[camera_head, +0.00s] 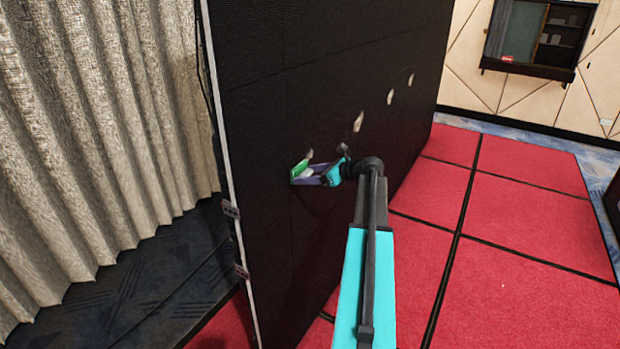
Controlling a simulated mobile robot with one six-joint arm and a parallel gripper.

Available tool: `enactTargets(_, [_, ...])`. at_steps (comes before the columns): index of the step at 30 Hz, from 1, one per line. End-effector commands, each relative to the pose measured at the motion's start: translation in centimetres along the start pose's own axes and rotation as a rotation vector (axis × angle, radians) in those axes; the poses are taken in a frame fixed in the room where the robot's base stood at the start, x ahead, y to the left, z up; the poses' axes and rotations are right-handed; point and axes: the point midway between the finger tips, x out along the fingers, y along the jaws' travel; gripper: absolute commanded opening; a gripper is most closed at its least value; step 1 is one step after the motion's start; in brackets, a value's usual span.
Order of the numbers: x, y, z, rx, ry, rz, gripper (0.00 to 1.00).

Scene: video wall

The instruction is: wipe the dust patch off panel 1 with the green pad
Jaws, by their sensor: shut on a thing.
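The green pad (299,169) is at the face of the black video wall (285,90), toward its near left edge. My gripper (306,174) is shut on the pad, and its fingers partly hide it. A small pale dust patch (310,154) shows just above the pad, partly hidden. More pale patches run away to the right along the wall: a near one (358,121), a middle one (390,97) and a far one (410,79). I cannot read any panel numbers. Whether the pad touches the wall is hard to tell.
A pale pleated curtain (90,120) hangs to the left of the wall's metal edge (232,210). Red floor mats (520,230) with black seams lie open to the right. A dark-framed cabinet (540,38) is on the far wall.

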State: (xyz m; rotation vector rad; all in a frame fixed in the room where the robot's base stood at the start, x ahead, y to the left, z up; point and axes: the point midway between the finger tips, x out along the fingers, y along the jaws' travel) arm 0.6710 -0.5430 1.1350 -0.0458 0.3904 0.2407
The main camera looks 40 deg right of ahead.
Motion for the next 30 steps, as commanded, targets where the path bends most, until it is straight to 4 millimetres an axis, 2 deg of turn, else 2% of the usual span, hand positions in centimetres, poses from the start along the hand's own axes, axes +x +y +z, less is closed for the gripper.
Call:
enactTargets(1, [0.0,0.1,0.8,-0.003,-0.007,0.003,0.44])
enactTargets(4, [-0.2,0.1,1.1,-0.003,-0.007,0.003,0.44])
enactTargets(17, [-0.4,0.0,1.3,-0.002,-0.005,0.002,0.44])
enactTargets(30, [-0.5,-2.3,1.1,-0.002,-0.003,0.000,0.44])
